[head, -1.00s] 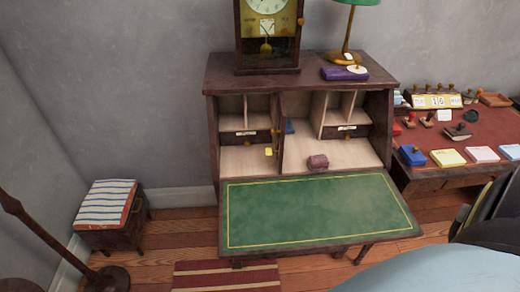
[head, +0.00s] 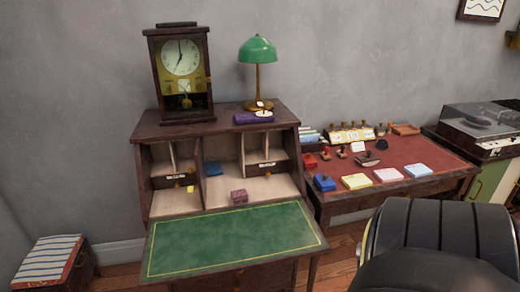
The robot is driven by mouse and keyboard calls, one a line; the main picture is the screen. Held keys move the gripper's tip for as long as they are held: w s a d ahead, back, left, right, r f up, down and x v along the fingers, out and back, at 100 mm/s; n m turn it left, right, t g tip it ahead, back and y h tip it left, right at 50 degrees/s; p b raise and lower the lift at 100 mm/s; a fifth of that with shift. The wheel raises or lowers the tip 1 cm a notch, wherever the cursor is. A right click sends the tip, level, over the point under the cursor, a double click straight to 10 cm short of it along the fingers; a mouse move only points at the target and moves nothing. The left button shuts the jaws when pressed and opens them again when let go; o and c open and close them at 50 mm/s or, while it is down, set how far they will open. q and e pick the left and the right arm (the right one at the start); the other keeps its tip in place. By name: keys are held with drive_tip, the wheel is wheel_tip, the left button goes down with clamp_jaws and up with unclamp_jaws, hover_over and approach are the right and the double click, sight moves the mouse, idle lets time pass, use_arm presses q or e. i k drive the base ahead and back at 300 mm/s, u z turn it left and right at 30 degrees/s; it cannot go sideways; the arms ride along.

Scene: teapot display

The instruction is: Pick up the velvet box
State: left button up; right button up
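A small dark pink box (head: 239,196), which looks like the velvet box, sits on the pale floor of the open writing desk's lower compartment, just behind the green fold-down panel (head: 235,240). A blue item (head: 213,169) stands in the compartment behind it, and a yellow item (head: 193,189) lies to its left. A flat purple case (head: 253,118) lies on top of the desk beside the lamp. I cannot tell the box's material for certain. Neither of my grippers is in view.
A clock (head: 181,75) and a green lamp (head: 257,58) stand on the desk top. A red-topped table (head: 420,170) with stamps and coloured pads is to the right. A black chair (head: 440,235) fills the lower right. The green panel is bare.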

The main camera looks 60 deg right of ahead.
sight(239, 197)
drive_tip(key=z, duration=0.9)
drive_tip(key=i, duration=0.1)
drive_tip(key=z, duration=0.1)
